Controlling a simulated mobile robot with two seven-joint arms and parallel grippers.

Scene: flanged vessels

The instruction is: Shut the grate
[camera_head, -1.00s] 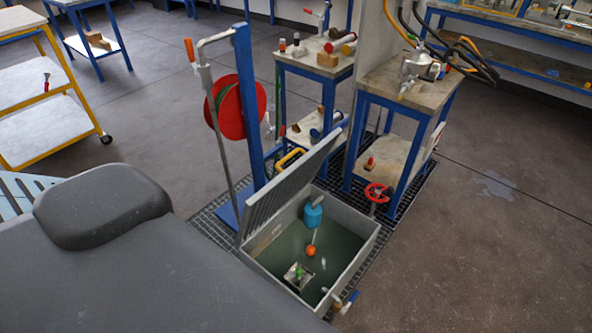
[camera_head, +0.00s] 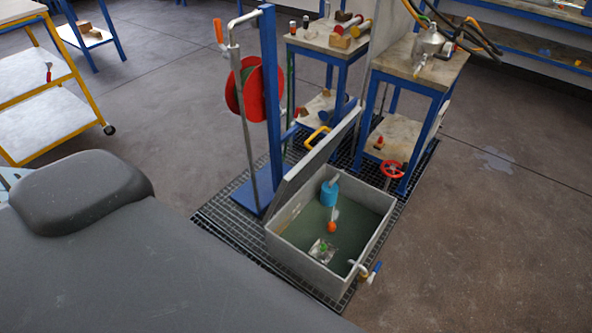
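The grate (camera_head: 318,160) is a grey hinged panel standing raised along the left side of a grey box-shaped vessel (camera_head: 296,257). It is seen nearly edge-on and leans up and to the right. The vessel is open at the top. Inside it are a blue cylinder (camera_head: 329,193), an orange ball (camera_head: 331,227) on a rod and a small fitting with a green part (camera_head: 323,247). Neither of my grippers is in view.
A blue stand (camera_head: 271,100) with a red reel (camera_head: 240,90) stands behind the grate's left. Blue-legged tables (camera_head: 425,75) stand behind the vessel. A blue-handled tap (camera_head: 374,271) juts from its right corner. Open floor (camera_head: 480,260) lies to the right.

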